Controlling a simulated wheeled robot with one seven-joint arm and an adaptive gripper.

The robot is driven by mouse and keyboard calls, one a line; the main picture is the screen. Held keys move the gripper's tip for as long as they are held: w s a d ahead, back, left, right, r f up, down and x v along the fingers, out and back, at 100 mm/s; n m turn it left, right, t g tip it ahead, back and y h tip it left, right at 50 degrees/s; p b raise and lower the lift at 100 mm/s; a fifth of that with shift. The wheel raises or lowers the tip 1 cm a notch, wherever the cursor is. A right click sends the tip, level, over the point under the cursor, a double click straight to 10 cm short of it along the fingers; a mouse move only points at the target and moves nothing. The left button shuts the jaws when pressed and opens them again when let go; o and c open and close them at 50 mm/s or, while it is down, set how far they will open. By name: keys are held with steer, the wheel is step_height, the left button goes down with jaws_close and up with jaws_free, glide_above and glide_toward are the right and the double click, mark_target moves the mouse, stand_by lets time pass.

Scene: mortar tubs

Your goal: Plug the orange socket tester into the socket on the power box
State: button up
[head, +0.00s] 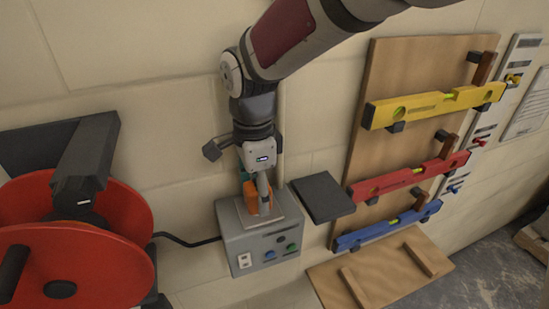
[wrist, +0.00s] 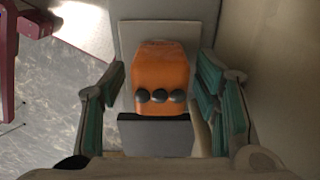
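The orange socket tester (head: 252,197) is upright at the light plate on top of the grey power box (head: 232,240). In the wrist view the tester (wrist: 162,70) shows several dark round knobs facing me. My gripper (head: 258,200) is above the box, its fingers reaching down around the tester. In the wrist view my gripper (wrist: 160,95) is open, with green-padded fingers on both sides of the tester and a gap at each side. The socket is hidden under the tester, and I cannot tell how deep the tester sits.
A dark flat lid (head: 322,197) stands out at the box's right side. A red cable reel (head: 120,215) is on the left, with a black cable to the box. Yellow (head: 435,105), red (head: 410,178) and blue (head: 388,227) levels hang on a wooden board at right.

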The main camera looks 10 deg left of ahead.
step_height(320, 180, up, 12)
stand_by(0.8)
steer(key=s+d+r+n+t+b, duration=0.1)
steer(key=d+n+t, duration=0.15)
steer(key=d, duration=0.75)
steer(key=s+d+r+n+t+b, duration=0.1)
steer(key=d+n, duration=0.2)
steer(key=d, duration=0.7)
steer(key=s+d+f+n+t, duration=0.1)
steer(key=s+d+f+n, duration=0.1)
steer(key=d, duration=0.3)
steer(key=s+d+f+n+t+b, duration=0.1)
steer(key=s+d+f+n, duration=0.1)
steer(key=s+d+n, duration=0.2)
steer(key=shift+s+d+f, duration=0.35)
steer(key=shift+s+d, duration=0.4)
steer(key=shift+d, duration=0.05)
